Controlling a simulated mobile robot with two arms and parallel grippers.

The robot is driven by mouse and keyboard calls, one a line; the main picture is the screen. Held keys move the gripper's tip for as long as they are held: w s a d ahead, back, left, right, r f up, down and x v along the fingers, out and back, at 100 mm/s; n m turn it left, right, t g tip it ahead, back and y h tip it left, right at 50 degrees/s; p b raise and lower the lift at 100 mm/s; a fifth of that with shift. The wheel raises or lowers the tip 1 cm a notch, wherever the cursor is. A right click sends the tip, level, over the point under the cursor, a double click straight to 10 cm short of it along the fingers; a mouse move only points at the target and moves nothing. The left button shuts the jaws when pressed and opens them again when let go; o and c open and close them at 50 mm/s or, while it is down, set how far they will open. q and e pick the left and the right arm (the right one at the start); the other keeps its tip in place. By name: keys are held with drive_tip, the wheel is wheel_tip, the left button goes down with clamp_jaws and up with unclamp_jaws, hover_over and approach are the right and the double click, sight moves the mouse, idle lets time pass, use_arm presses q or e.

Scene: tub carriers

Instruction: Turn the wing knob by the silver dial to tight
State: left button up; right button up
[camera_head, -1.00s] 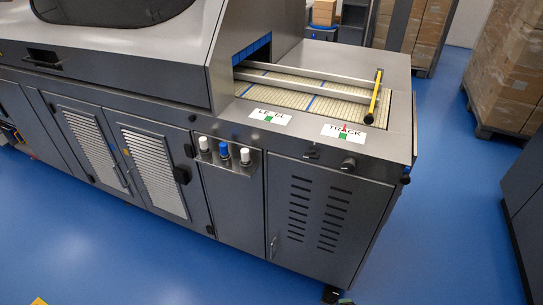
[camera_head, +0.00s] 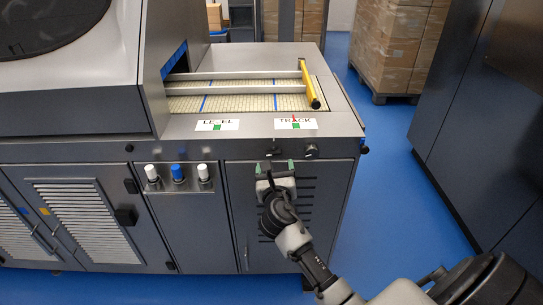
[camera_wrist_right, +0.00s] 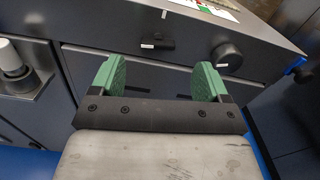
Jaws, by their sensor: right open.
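A dark wing knob (camera_wrist_right: 157,42) sits on the front edge of the machine, its wing lying roughly sideways, with a small white label by it. It also shows in the head view (camera_head: 272,152). To its right is a round grey dial (camera_wrist_right: 227,53), also in the head view (camera_head: 311,151). My right gripper (camera_head: 276,166) is open and empty, just below and in front of the wing knob. In the right wrist view its green-padded fingers (camera_wrist_right: 160,70) stand apart, with the wing knob beyond the gap, untouched. The label's lettering is too small to read. My left gripper is not in view.
LEVEL (camera_head: 217,125) and TRACK (camera_head: 295,123) signs lie on the machine top. A yellow bar (camera_head: 310,84) crosses the conveyor's end. White and blue knobs (camera_head: 178,172) stand on a bracket at left. Blue floor is free at right, before dark cabinets (camera_head: 450,110).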

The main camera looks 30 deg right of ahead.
sight(274, 154)
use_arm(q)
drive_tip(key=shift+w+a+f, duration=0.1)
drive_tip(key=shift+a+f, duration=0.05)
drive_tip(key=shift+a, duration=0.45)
use_arm(e)
drive_tip(key=x, duration=0.6)
drive_tip(key=shift+a, duration=0.1)
drive_tip(key=shift+c, duration=0.3)
drive_tip(key=c, duration=0.9)
drive_tip(key=shift+o, duration=0.2)
